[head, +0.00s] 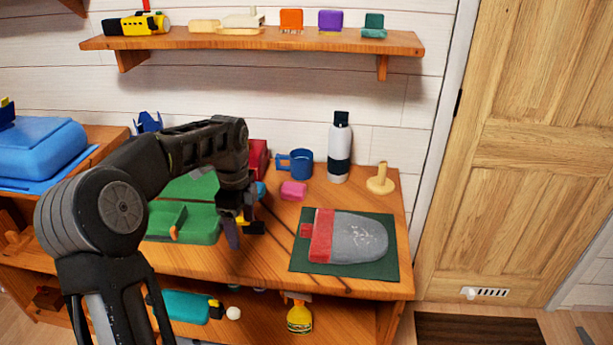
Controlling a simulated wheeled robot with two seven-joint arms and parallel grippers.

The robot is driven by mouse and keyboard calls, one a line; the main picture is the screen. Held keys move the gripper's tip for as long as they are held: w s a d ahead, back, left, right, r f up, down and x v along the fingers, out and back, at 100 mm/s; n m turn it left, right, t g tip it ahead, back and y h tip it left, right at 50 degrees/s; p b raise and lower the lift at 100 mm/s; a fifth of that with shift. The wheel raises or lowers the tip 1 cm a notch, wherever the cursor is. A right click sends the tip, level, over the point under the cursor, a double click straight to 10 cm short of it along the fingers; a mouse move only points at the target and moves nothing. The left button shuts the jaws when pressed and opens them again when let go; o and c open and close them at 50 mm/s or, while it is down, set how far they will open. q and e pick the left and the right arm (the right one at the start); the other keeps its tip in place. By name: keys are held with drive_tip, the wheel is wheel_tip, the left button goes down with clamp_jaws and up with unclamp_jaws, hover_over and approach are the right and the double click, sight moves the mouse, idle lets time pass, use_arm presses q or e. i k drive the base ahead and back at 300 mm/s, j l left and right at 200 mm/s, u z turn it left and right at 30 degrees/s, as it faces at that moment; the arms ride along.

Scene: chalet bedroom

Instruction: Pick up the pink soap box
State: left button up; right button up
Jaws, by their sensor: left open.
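The pink soap box (293,190) is a small pink block. It lies on the wooden table top in front of the blue mug, right of my left gripper. My left gripper (240,232) hangs from the arm that comes in from the left and points down over the table. It is open and apart from the pink soap box, nearer to me and to its left. The gripper and wrist hide part of the table and the green case behind them. My right gripper is not in view.
A blue mug (301,164), a white bottle (339,150) and a wooden stand (380,182) stand behind. A green mat (300,256) bears a grey and red item (355,238). A green case (200,224) lies left. Thin sticks (310,268) lie across the table. A wall shelf (240,40) hangs above.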

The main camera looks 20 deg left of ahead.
sight(289, 190)
drive_tip(key=i, duration=0.9)
